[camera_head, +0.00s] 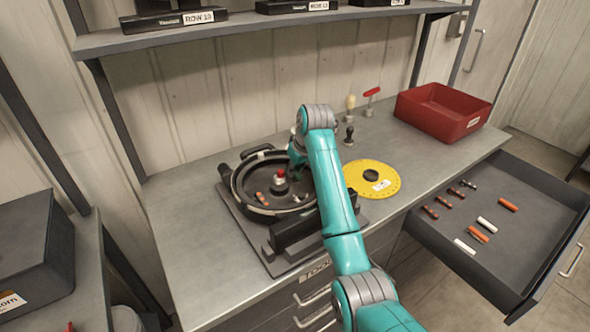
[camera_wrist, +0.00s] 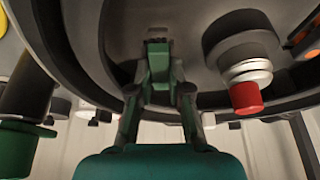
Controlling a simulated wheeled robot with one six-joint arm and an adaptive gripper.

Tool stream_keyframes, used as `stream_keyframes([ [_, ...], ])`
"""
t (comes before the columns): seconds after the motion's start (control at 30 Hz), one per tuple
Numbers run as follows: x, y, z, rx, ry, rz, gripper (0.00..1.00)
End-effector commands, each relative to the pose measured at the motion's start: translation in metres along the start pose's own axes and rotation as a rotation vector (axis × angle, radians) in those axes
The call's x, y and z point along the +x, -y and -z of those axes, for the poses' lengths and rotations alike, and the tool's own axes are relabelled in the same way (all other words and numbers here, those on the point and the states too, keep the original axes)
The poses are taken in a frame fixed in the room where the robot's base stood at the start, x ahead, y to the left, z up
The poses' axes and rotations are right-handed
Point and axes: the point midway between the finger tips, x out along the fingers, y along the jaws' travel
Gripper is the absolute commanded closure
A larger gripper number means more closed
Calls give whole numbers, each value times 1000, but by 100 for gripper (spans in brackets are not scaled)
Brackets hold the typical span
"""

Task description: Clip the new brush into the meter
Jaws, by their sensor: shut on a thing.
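The meter (camera_head: 238,197) is a round black open housing on a dark base, on the bench at centre left. A hub with a red cap (camera_head: 280,174) stands inside it; the red cap also shows in the wrist view (camera_wrist: 246,97). My gripper (camera_wrist: 159,75) reaches in at the meter's far rim and is shut on a small piece, seemingly the new brush (camera_wrist: 157,41), of which only a brownish-grey end shows. The fingers hide the rest, so I cannot tell whether it touches the meter. In the head view my arm hides the gripper's tips.
An orange piece (camera_head: 262,198) lies inside the housing. A yellow disc (camera_head: 385,187), small upright tools (camera_head: 349,136) and a red bin (camera_head: 440,110) are on the bench to the right. The open drawer (camera_head: 535,236) holds several orange, white and dark red pieces.

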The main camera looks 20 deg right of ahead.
Motion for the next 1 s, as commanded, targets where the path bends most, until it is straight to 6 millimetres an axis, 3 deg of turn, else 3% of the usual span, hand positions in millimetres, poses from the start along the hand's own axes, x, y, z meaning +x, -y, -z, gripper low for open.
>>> stream_keyframes([
  [0.4, 4, 0, -2, 1, 5, 1, 100],
  [0.43, 4, 0, -2, 1, 6, 1, 80],
  [0.53, 4, 0, -3, 1, 6, 2, 55],
  [0.57, 4, 0, -3, 1, 6, 2, 53],
  [1.0, 2, 0, -1, 1, 2, 0, 57],
])
